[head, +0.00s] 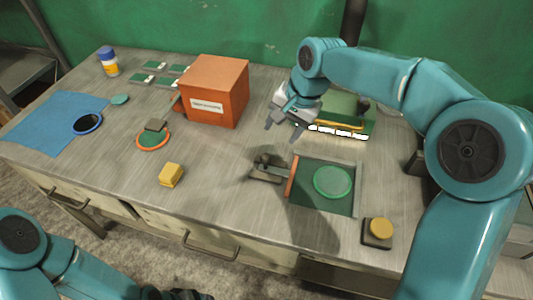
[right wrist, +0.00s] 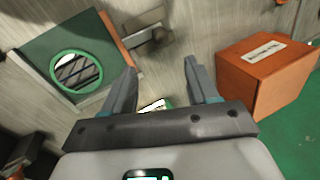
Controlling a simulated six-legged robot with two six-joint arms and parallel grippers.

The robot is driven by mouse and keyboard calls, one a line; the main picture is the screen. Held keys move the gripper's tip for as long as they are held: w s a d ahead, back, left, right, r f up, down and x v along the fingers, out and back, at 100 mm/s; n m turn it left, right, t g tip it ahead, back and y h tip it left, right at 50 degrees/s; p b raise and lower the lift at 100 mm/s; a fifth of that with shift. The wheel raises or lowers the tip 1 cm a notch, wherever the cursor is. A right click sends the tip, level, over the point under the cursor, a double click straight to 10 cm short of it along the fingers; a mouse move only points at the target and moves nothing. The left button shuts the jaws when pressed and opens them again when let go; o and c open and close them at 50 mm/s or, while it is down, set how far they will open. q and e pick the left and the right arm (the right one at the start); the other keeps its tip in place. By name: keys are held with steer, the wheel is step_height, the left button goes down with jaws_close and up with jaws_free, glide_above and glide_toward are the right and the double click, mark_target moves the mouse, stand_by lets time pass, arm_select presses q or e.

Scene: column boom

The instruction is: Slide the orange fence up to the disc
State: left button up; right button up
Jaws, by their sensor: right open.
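The orange fence (head: 292,176) is a narrow upright bar along the left side of a dark green recessed plate (head: 318,207). The green-rimmed disc (head: 332,182) lies on the plate, to the right of the fence with a small gap between them. A grey metal handle block (head: 267,168) sits just left of the fence. My right gripper (head: 281,131) is open and empty, above the table and behind the handle block. In the right wrist view the fence (right wrist: 117,38) and disc (right wrist: 76,69) show beyond the open fingers (right wrist: 160,66). My left arm shows at bottom left; its gripper is not clearly visible.
An orange box (head: 214,91) stands left of my right gripper. A green tray with a yellow bar (head: 338,125) lies behind the plate. A yellow button (head: 379,231) is at front right, a yellow block (head: 171,175) at front left. A blue cloth (head: 45,125) lies far left.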

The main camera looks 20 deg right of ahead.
mark_target(268, 156)
steer(key=x, duration=1.1)
steer(key=shift+s+a+f, duration=0.1)
steer(key=shift+a+f, duration=0.05)
steer(key=shift+f, duration=0.25)
steer(key=shift+w+a+f, duration=0.15)
steer(key=shift+w+f, duration=0.15)
steer(key=shift+f, duration=0.15)
arm_select(q)
steer(key=shift+s+r, duration=0.3)
arm_select(e)
steer(key=shift+s, duration=0.1)
